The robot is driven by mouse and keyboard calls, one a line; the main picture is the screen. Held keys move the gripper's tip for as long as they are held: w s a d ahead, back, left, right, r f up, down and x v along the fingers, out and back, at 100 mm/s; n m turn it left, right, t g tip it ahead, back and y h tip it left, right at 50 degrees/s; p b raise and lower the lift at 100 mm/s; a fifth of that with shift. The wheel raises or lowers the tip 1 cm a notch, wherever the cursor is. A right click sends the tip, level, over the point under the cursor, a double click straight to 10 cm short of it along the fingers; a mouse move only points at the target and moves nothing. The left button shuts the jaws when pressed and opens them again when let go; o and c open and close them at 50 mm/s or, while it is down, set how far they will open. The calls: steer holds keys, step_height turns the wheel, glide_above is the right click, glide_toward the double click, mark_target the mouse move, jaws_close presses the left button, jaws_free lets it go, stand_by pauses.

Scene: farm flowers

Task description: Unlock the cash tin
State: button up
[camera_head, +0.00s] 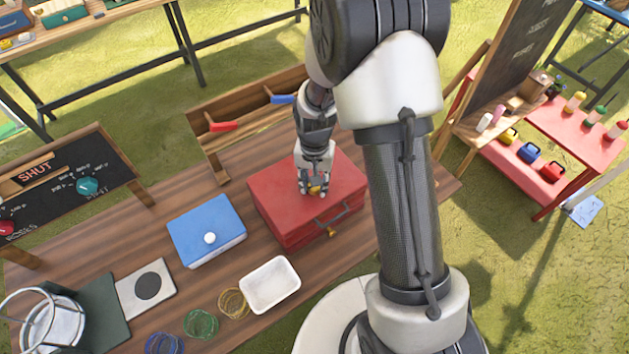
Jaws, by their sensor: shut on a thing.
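The red metal box with a grey handle, which looks like the cash tin (275,205), sits closed on the wooden table. A small brass-coloured lock or latch (332,232) shows on its front side, below the handle. My gripper (314,190) points down over the middle of the lid. It is shut on a small brass-coloured thing (315,189), mostly hidden by the fingers. I cannot tell whether this is a key or a part of the lid, or whether it touches the lid.
A blue box with a white knob (205,232) stands left of the tin. A white tray (270,284) and several wire rings (201,323) lie in front. A wooden rack (245,118) with red and blue handles stands behind. A chalkboard sign (70,180) is at left.

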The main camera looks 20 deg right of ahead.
steer(key=o, duration=1.1)
steer(key=shift+r, duration=6.05)
steer(key=s+r+n+t+b, duration=0.2)
steer(key=s+r+n, duration=0.1)
steer(key=s+r, duration=0.65)
steer(key=s+n+t, duration=0.1)
steer(key=s, duration=0.3)
steer(key=s+r+b, duration=0.1)
steer(key=s, duration=0.3)
steer(key=s+r+n+t+b, duration=0.1)
steer(key=s, duration=0.3)
steer(key=shift+r+n+t, duration=0.25)
steer(key=shift+n+t, duration=0.05)
